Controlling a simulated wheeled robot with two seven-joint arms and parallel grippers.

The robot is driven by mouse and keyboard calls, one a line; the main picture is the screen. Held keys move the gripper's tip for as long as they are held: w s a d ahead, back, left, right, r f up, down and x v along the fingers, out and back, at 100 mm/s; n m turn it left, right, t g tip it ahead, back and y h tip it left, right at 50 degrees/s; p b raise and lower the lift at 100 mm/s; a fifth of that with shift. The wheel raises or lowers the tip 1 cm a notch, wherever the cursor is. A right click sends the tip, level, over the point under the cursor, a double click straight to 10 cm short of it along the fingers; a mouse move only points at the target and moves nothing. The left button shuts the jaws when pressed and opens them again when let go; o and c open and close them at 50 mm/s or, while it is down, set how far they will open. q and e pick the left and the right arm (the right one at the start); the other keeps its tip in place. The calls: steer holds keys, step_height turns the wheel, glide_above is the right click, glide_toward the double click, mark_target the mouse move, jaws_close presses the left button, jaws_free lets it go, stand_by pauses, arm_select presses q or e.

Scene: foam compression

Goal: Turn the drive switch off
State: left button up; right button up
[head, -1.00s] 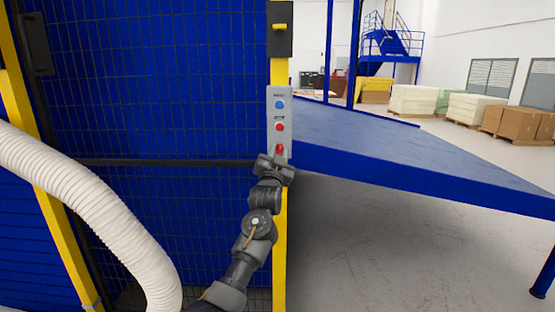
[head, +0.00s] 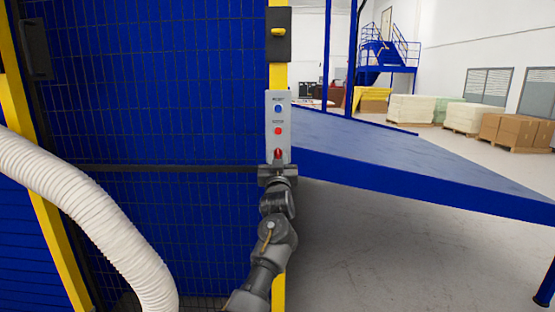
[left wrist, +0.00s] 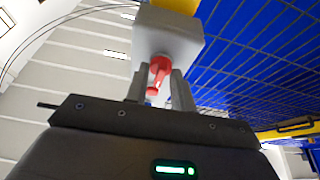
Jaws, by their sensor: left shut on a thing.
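A grey control panel (head: 278,119) is fixed to the yellow post. It has a blue button (head: 278,109) at the top, a red button (head: 278,131) in the middle and a red switch (head: 278,153) at the bottom. My left gripper (head: 278,166) is at the panel's lower end, right at the red switch. In the left wrist view, the red switch knob (left wrist: 158,72) sits between the two fingers of my left gripper (left wrist: 160,90), which is shut on it. The panel's lower end is hidden behind the gripper in the head view. My right gripper is not in view.
A blue mesh fence (head: 160,100) stands left of the yellow post (head: 279,78). A white corrugated hose (head: 85,215) crosses the lower left. A sloping blue table (head: 400,160) lies to the right. Boxes (head: 510,130) stand far back.

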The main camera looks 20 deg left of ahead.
arm_select(q)
steer(key=o, duration=0.6)
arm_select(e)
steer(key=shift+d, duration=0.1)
arm_select(q)
steer(key=shift+o, duration=0.2)
